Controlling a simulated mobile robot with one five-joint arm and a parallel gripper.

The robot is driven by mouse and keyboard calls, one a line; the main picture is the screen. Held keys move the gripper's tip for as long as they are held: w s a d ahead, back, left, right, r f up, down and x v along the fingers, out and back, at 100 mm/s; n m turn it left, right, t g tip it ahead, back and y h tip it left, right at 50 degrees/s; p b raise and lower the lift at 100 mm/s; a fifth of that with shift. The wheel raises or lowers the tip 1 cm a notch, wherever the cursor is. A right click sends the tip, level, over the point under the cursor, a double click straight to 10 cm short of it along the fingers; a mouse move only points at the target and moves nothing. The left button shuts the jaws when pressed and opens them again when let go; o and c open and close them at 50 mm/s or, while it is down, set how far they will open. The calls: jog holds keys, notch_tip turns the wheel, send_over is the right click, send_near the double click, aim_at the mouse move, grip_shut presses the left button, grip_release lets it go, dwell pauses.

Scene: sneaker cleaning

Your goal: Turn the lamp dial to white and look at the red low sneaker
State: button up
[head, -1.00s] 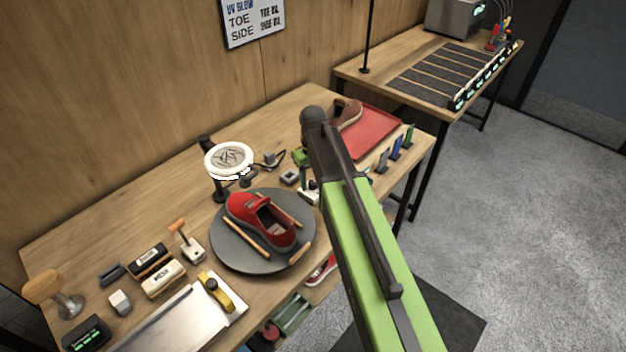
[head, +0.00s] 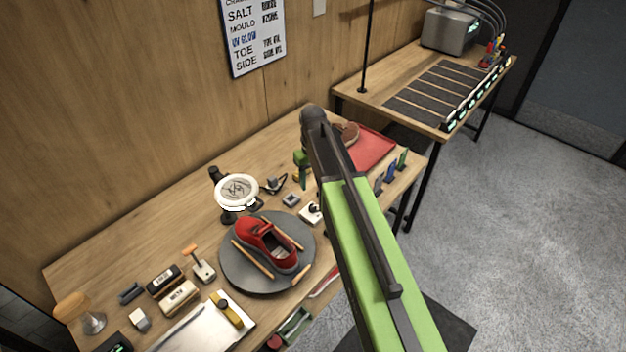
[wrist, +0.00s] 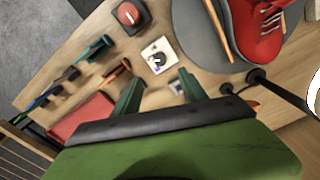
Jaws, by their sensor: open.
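The red low sneaker (head: 262,243) sits on a round grey turntable (head: 232,277) between wooden sticks; its laced front also shows at the upper right of the wrist view (wrist: 262,35). A white ring lamp (head: 237,206) stands behind the turntable. A small white box with a dark knob, apparently the lamp dial (head: 311,213), is right of the turntable; it shows clearly in the wrist view (wrist: 158,56). My gripper (wrist: 158,82) is open and empty, with the dial box ahead between its fingertips, apart from them. In the head view my arm hides most of the gripper.
A red tray (head: 372,148) with a brown shoe (head: 345,131) lies beyond my arm. Several coloured upright tools (head: 391,170) line the table's right edge. Brushes and blocks (head: 178,297) cover the front left. A second table (head: 440,90) stands behind at the right.

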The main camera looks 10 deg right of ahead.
notch_tip(320, 180, up, 5)
jog(key=p, duration=0.3)
jog(key=shift+f, duration=0.15)
jog(key=s+f+m+b, duration=0.3)
jog(key=s+f+b, duration=0.7)
jog(key=s, duration=0.4)
jog(key=shift+s+f, duration=0.2)
jog(key=shift+s, duration=0.05)
